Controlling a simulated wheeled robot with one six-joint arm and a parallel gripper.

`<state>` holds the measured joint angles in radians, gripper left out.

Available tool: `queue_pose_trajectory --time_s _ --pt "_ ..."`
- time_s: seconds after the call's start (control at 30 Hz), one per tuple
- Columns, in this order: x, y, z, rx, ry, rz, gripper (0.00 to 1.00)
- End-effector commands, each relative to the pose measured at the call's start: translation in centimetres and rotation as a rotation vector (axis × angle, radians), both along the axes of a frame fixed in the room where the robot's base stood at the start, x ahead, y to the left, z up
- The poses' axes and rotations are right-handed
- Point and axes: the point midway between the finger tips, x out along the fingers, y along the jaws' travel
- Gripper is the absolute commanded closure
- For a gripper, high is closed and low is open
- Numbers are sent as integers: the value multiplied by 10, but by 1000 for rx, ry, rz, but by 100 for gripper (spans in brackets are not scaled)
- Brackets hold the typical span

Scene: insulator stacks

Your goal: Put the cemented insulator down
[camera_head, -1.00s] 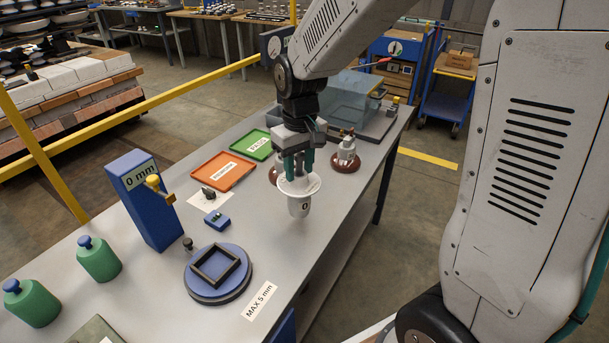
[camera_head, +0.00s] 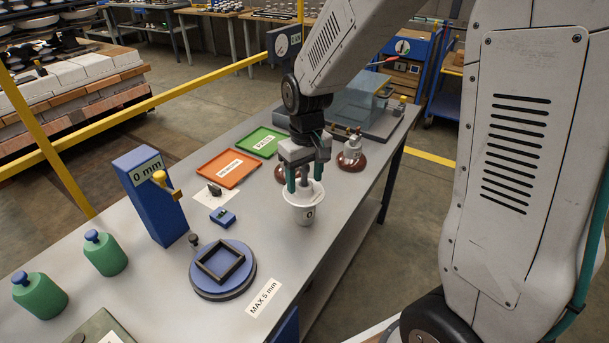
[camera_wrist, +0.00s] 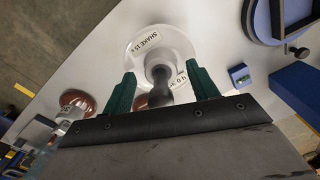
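My gripper (camera_head: 305,184) is directly above, with green fingers on both sides of the pin. In the wrist view, the fingers of my gripper (camera_wrist: 163,92) are spread, with gaps to the dark pin (camera_wrist: 160,82) between them. The white insulator (camera_wrist: 178,48) lies beyond the fingertips there. Its underside is hidden.
A brown insulator (camera_head: 351,157) stands behind to the right, and another (camera_head: 284,170) is partly hidden behind my gripper. An orange tray (camera_head: 232,168), a green tray (camera_head: 264,141), a blue gauge (camera_head: 150,205) and a round blue fixture (camera_head: 207,281) lie leftward.

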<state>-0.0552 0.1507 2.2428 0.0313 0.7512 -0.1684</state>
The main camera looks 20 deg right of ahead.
Motion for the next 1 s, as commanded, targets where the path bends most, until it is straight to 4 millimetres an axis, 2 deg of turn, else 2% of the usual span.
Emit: queue_pose_trajectory --time_s 0.27,0.37,0.73,0.9,1.0 --pt "0 0 6 0 -2 0 41" --pt "1 0 18 0 -4 0 41" --pt "1 -2 96 0 -4 0 41" --pt "1 -2 117 0 -2 0 41" --pt "1 -2 122 0 -1 0 41"
